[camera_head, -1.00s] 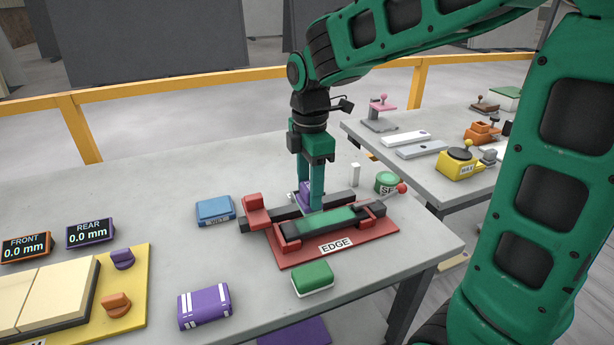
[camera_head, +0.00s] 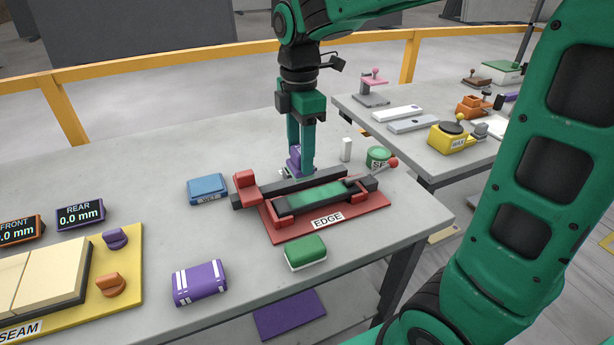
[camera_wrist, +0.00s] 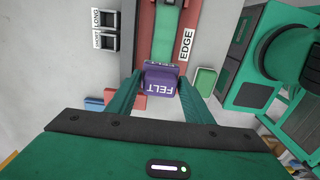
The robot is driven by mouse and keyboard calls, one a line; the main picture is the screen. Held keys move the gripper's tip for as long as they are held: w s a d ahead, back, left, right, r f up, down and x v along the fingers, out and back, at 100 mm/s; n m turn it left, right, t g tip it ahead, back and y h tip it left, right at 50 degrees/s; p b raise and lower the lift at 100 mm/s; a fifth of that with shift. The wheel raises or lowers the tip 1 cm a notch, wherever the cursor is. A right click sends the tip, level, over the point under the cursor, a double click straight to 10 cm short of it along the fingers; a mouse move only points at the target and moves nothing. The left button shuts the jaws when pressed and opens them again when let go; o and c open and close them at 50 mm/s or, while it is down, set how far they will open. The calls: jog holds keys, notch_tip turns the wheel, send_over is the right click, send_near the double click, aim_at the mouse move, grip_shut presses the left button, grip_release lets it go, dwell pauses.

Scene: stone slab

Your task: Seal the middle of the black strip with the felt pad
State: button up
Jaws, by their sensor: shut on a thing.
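My gripper (camera_head: 300,170) is shut on the purple felt pad (camera_head: 294,157), held upright above the back of the red EDGE fixture. In the wrist view the pad's FELT label (camera_wrist: 160,84) shows between my fingers, in line with a green-topped strip (camera_wrist: 164,35). In the head view the strip (camera_head: 325,196) lies between red clamps, dark at its ends and green along its middle. A black bar (camera_head: 318,183) runs behind it. The pad looks clear of the strip; its underside is hidden.
The red EDGE base (camera_head: 330,229) has a red-knobbed lever (camera_head: 393,162) at its right. A green tin (camera_head: 378,156) and white block (camera_head: 346,149) stand behind it. Blue (camera_head: 207,188), green (camera_head: 306,252) and purple (camera_head: 200,283) blocks lie around it. A second table (camera_head: 440,178) stands right.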

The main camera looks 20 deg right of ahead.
jog(key=shift+f, duration=0.15)
jog(key=shift+f, duration=2.95)
jog(key=shift+f, duration=0.95)
jog(key=shift+d, duration=0.1)
jog(key=shift+d, duration=0.35)
jog(key=shift+s+a+f, duration=0.1)
jog(key=shift+a+f, duration=0.15)
jog(key=shift+a, duration=0.2)
jog(key=shift+c, duration=0.5)
jog(key=shift+r, duration=0.1)
jog(key=shift+r, duration=3)
jog(key=shift+r, duration=0.1)
